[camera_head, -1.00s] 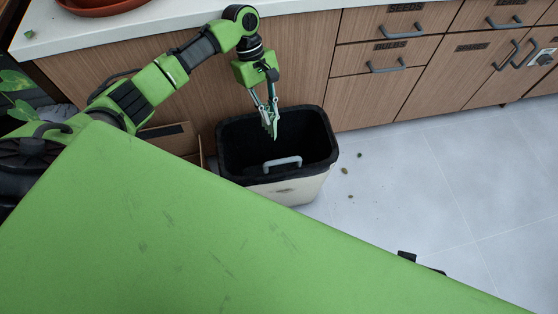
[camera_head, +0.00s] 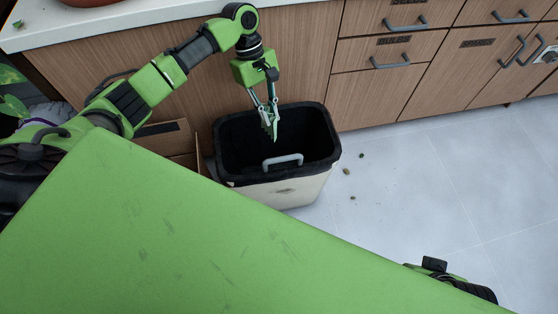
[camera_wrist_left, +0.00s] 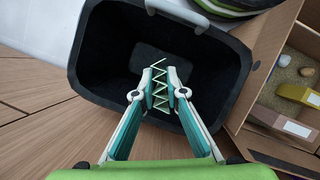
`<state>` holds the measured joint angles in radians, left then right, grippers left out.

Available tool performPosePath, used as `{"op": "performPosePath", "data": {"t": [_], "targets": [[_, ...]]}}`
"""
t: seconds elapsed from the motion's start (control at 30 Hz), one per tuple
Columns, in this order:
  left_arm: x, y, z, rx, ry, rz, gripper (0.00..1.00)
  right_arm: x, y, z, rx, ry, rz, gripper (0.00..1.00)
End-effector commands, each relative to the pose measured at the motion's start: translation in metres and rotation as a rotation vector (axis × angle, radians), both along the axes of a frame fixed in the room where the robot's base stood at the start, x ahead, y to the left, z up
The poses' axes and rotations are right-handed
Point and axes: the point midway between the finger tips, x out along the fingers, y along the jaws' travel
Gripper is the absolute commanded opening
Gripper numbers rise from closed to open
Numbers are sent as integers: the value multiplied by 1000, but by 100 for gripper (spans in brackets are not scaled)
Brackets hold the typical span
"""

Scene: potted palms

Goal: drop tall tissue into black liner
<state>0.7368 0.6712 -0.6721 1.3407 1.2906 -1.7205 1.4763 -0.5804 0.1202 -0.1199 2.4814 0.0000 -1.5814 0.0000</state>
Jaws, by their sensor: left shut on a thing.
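The black liner (camera_head: 312,146) fills a pale bin (camera_head: 288,193) on the floor against the cabinets. In the left wrist view the open liner (camera_wrist_left: 103,65) lies below my fingers. My left gripper (camera_head: 271,131) points down over the opening, toward its back part. My right gripper is not in view; only part of my right arm shows at the lower right of the head view.
A grey handle (camera_head: 283,161) is on the bin's front. An open cardboard box (camera_head: 165,130) stands left of the bin. Small bits (camera_head: 347,171) lie on the floor to its right. Drawers and a white counter (camera_head: 110,17) are behind. The tiled floor at right is mostly clear.

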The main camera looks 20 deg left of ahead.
Motion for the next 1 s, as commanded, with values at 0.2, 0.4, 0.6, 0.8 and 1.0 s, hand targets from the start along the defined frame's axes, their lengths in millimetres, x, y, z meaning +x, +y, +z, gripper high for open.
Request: {"op": "performPosePath", "data": {"t": [0.2, 0.4, 0.6, 0.8, 1.0], "targets": [[0, 0, 0, 0, 0, 0, 32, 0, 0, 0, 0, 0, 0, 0], [0, 0, 0, 0, 0, 0, 32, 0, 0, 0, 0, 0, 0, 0], [4, 6, 15, -1, -4, 2, 32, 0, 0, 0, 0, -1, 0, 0], [12, 20, 54, 0, -4, 2, 32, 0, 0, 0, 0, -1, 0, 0], [18, 33, 90, -1, -2, 2, 32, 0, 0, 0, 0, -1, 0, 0]]}}
